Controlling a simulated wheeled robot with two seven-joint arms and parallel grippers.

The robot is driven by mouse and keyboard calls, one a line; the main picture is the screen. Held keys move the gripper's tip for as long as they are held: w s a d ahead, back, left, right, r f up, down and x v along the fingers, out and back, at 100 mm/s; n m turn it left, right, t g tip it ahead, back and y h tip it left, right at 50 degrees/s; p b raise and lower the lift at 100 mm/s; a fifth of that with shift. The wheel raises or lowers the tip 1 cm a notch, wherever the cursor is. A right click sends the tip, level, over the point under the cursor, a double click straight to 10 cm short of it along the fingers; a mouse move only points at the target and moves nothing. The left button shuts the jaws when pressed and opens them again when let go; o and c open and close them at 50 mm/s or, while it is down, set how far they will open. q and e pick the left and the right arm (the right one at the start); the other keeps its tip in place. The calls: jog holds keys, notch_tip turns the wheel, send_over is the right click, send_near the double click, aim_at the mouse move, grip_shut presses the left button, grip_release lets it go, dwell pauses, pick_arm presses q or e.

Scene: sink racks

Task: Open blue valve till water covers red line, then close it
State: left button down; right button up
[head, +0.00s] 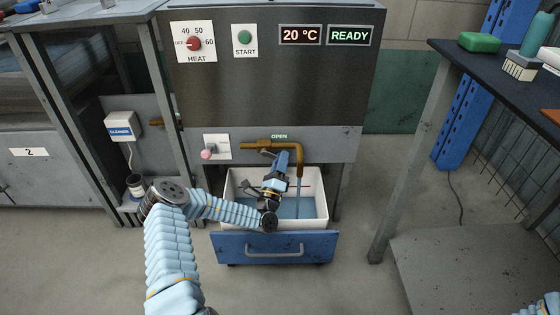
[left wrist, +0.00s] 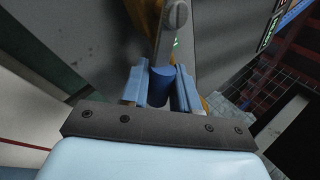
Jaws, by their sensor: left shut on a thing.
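The blue valve handle (left wrist: 160,86) is a dark blue cylinder between the two fingers of my left gripper (left wrist: 161,90) in the left wrist view. My left gripper is shut on it. In the head view my left gripper (head: 281,165) reaches up over the tub to the brass pipe (head: 270,146), under the OPEN label. Below the pipe's spout a thin blue stream (head: 298,192) runs down into the white tub (head: 232,187). Blue water (head: 308,208) lies in the tub. The red line (head: 305,186) on the back wall shows above the water. My arm hides part of the tub.
The tub sits in a blue-fronted drawer (head: 275,248) pulled out below the dark panel. The panel has a red HEAT knob (head: 194,43) and green START button (head: 245,37); displays read 20 °C and READY. A dark table (head: 500,85) stands at right, the cleaner box (head: 122,126) at left.

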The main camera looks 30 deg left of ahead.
dwell(0.3)
pick_arm(q)
jog(key=c, duration=1)
grip_release()
jog(key=shift+o, duration=0.2)
jog(key=v, duration=0.7)
jog(key=shift+s+p, duration=0.2)
jog(key=shift+p, duration=0.1)
jog(key=shift+f, duration=0.15)
